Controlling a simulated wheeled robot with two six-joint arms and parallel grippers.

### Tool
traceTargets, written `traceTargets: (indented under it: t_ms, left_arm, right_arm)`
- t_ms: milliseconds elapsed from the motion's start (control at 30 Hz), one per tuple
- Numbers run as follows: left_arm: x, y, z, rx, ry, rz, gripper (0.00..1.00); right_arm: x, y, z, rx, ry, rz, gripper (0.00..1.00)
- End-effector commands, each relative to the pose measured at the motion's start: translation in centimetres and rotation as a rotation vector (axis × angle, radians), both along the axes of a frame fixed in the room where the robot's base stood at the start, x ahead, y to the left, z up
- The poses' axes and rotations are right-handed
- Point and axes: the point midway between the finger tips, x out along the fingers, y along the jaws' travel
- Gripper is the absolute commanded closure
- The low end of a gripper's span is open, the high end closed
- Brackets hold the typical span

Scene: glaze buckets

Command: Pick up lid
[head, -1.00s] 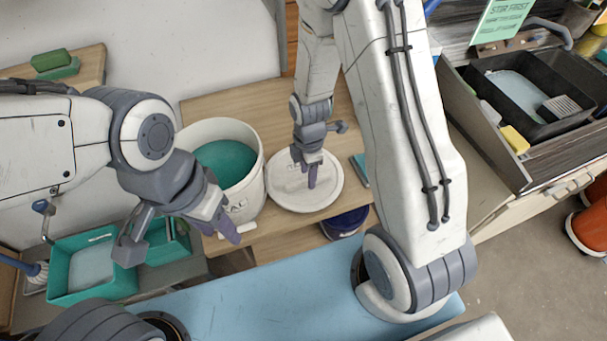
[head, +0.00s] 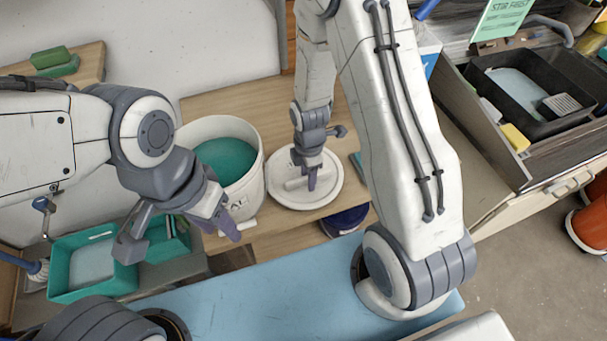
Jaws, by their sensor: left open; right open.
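The white round lid (head: 325,192) lies flat on the wooden bench, with a raised bar handle across its middle. A white bucket (head: 248,190) of teal glaze (head: 225,159) stands just left of the lid, uncovered. My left gripper (head: 230,230) is open at the bucket's front side, near its small label. Whether it touches the bucket is unclear.
The wooden bench (head: 290,242) has a dark blue bucket (head: 346,220) below its right end. Teal trays (head: 78,295) stand at the lower left. A black tray (head: 500,120) sits in the sink unit at the right. A small teal item (head: 356,165) lies right of the lid.

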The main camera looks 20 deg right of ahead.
Motion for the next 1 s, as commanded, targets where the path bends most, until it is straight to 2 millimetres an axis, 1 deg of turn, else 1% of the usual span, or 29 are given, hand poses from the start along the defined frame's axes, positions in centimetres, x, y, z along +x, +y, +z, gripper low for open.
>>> traceTargets:
  t_ms: [200,233,267,300,333,367,733,867,1000]
  left_arm:
    - [0.0,0.0,0.0,0.0,0.0,0.0,0.54]
    - [0.0,0.0,0.0,0.0,0.0,0.0,0.54]
    - [0.0,0.0,0.0,0.0,0.0,0.0,0.54]
    - [0.0,0.0,0.0,0.0,0.0,0.0,0.54]
    - [0.0,0.0,0.0,0.0,0.0,0.0,0.54]
    - [0.0,0.0,0.0,0.0,0.0,0.0,0.54]
    - [0.0,0.0,0.1,0.0,0.0,0.0,0.54]
    - [0.0,0.0,0.6,0.0,0.0,0.0,0.54]
    - [0.0,0.0,1.6,0.0,0.0,0.0,0.54]
  right_arm:
    - [0.0,0.0,0.0,0.0,0.0,0.0,0.49]
    - [0.0,0.0,0.0,0.0,0.0,0.0,0.56]
    - [0.0,0.0,0.0,0.0,0.0,0.0,0.68]
    - [0.0,0.0,0.0,0.0,0.0,0.0,0.83]
    - [0.0,0.0,0.0,0.0,0.0,0.0,0.95]
    - [0.0,0.0,0.0,0.0,0.0,0.0,1.0]
    - [0.0,0.0,0.2,0.0,0.0,0.0,1.0]
    - [0.0,0.0,0.9,0.0,0.0,0.001,1.0]
    - [0.1,0.2,1.9,0.0,0.0,0.004,1.0]
